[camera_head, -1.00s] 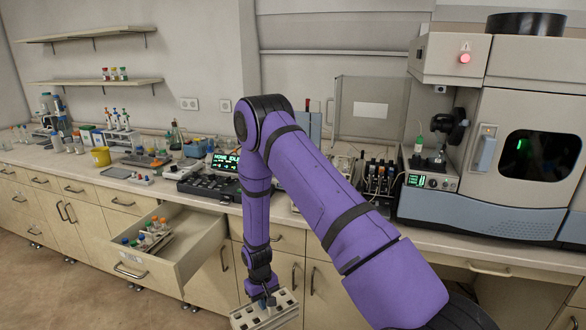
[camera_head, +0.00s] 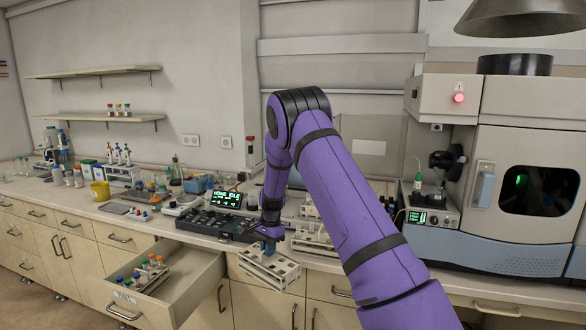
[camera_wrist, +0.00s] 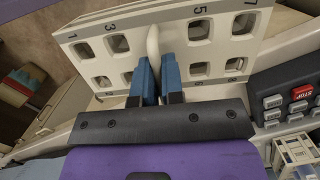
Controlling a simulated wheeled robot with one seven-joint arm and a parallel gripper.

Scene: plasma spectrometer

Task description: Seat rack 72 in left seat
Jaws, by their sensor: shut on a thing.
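My gripper (camera_head: 269,238) points down and is shut on a white rack (camera_head: 262,272). In the wrist view, its blue fingers (camera_wrist: 158,80) close on the upright handle of the white rack (camera_wrist: 100,45), whose face has holes numbered 1, 3, 5 and 7. The number 72 is not readable. In the head view the rack hangs just in front of the counter edge, tilted in the picture, with its holes empty. A black device (camera_head: 211,224) with a green-text display (camera_head: 227,198) lies on the counter, left of and behind the rack. I cannot tell which part is the left seat.
An open drawer (camera_head: 205,268) with colour-capped vials (camera_head: 146,272) juts out at lower left. Another pale rack (camera_head: 313,243) stands on the counter right of my gripper. The wrist view shows a keypad with a red STOP button (camera_wrist: 302,91). A large spectrometer (camera_head: 525,180) stands at right.

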